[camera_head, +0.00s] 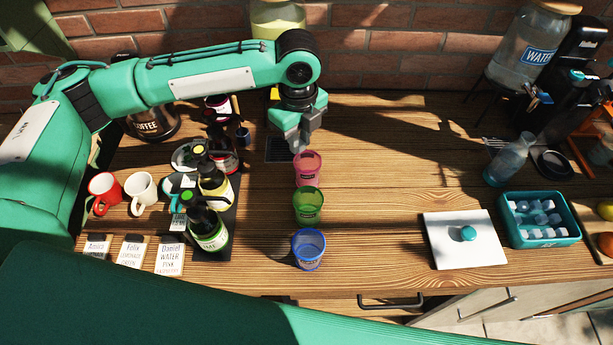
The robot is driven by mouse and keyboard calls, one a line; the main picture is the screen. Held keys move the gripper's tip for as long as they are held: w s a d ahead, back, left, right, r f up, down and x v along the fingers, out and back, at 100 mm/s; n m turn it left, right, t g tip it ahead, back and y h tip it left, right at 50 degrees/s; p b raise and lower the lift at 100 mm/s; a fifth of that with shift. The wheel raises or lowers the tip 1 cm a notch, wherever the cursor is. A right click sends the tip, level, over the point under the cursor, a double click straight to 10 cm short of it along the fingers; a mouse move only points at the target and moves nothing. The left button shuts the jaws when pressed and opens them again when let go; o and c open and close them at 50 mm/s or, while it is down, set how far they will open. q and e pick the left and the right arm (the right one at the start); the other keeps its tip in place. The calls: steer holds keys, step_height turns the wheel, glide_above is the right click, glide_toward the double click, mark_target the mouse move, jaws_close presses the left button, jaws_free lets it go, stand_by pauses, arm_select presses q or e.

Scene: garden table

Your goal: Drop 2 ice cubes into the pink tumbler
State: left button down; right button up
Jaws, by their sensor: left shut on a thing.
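The pink tumbler (308,169) stands upright at the back of a short row of tumblers on the table. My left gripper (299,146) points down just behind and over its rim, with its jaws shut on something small. The held thing is mostly hidden by the fingers and looks to be an ice cube. I cannot tell whether the fingers touch the tumbler. Several ice cubes (535,212) lie in the open teal ice bin (547,243) at the right. The inside of the pink tumbler is not clear. My right gripper is not in view.
A green tumbler (308,206) and a blue tumbler (308,250) stand in front of the pink one. A white lid (450,250) with a teal knob lies left of the bin. Bottles (209,230) and mugs (141,192) crowd the left. The table's middle right is clear.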

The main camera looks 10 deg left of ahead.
arm_select(q)
steer(key=shift+f, duration=0.1)
steer(key=c, duration=1.8)
jaws_free()
steer(key=o, duration=0.6)
steer(key=shift+c, duration=0.2)
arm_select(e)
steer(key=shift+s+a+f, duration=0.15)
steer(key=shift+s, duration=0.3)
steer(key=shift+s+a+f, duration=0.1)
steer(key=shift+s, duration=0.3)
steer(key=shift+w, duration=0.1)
arm_select(q)
steer(key=shift+r, duration=0.3)
step_height(320, 180, up, 13)
steer(key=b, duration=0.2)
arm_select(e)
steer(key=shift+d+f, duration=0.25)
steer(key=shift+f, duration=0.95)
arm_select(q)
steer(key=shift+r, duration=0.1)
